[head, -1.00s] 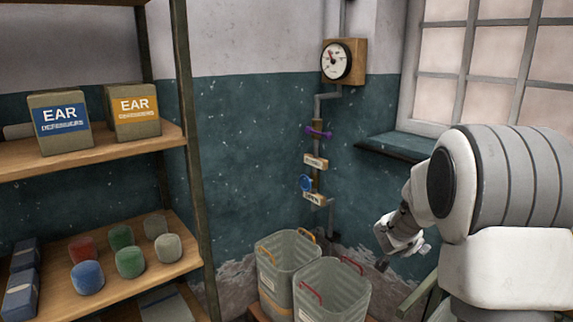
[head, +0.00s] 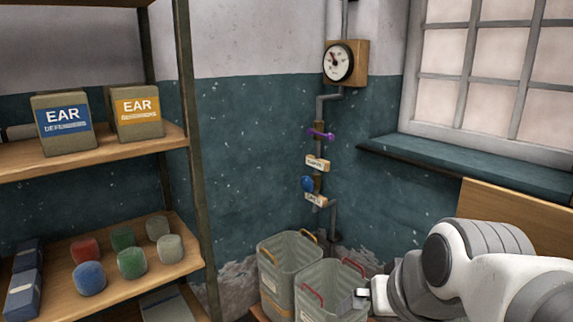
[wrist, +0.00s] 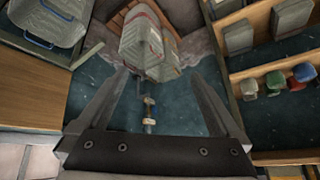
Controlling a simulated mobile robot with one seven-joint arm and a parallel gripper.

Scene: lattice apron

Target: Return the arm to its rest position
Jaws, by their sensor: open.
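My gripper (head: 358,299) is low in the head view, at the right bin's right side in the picture. My white arm (head: 480,258) reaches in from the lower right. In the wrist view my gripper (wrist: 162,90) has its two dark fingers spread wide, with nothing between them but the distant wall and pipe. I cannot tell in the head view whether the gripper touches the bin.
Two grey bins, left (head: 289,262) and right (head: 325,282), stand in the corner. A shelf rack (head: 100,155) with boxes and coloured items is at left. A pipe with a gauge (head: 338,62) and valves runs down the wall. A wooden board (head: 510,212) stands below the window.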

